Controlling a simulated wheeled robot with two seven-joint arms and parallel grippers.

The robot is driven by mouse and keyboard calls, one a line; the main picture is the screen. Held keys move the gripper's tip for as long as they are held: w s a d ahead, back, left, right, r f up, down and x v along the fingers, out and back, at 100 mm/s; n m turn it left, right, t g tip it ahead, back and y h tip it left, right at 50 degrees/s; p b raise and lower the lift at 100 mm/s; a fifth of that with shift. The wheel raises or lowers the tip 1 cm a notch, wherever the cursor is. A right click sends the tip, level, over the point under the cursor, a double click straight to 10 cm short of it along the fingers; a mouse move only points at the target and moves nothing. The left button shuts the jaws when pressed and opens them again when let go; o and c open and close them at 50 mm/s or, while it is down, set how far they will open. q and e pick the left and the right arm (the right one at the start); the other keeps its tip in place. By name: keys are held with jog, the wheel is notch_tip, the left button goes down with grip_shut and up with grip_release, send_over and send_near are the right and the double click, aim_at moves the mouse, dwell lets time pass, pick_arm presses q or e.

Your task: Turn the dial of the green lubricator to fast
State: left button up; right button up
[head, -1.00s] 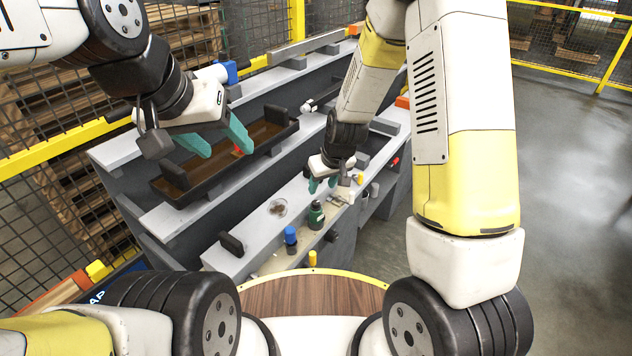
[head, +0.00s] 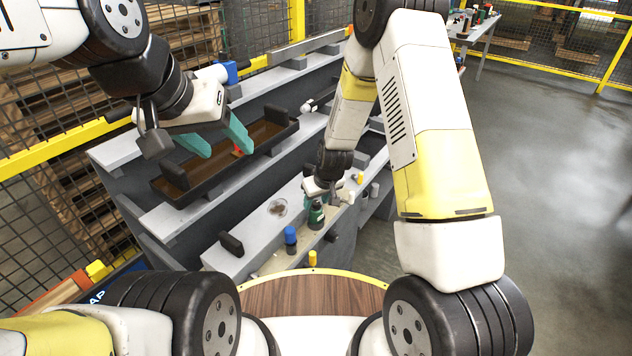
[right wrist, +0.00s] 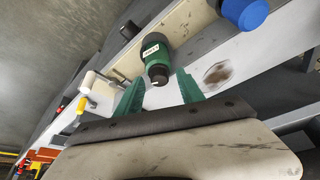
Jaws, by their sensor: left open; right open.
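The green lubricator (head: 316,217) stands on the front shelf in the head view, below my right gripper. In the right wrist view the green lubricator (right wrist: 155,52) has a white label on its body, and its dark dial (right wrist: 158,75) faces the gripper with a small pale mark. My right gripper (right wrist: 158,92) is open, its teal fingers on either side of the dial. I cannot tell whether they touch it. In the head view its fingertips are mostly hidden. My left gripper (head: 222,146) is open and empty over the brown tray.
A blue-capped lubricator (head: 290,238) stands left of the green one, and a yellow one (head: 312,258) sits nearer the front. The brown tray (head: 165,190) lies on the middle shelf.

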grip_shut()
jog(key=shift+a+m+h, duration=0.15)
jog(key=shift+m+h, duration=0.15)
jog(key=shift+m, duration=1.1)
grip_release()
jog(key=a+v, duration=0.1)
jog(key=v, duration=0.6)
jog(key=shift+s+d+r, duration=0.3)
jog(key=shift+d+r, duration=0.05)
jog(key=shift+d, duration=0.2)
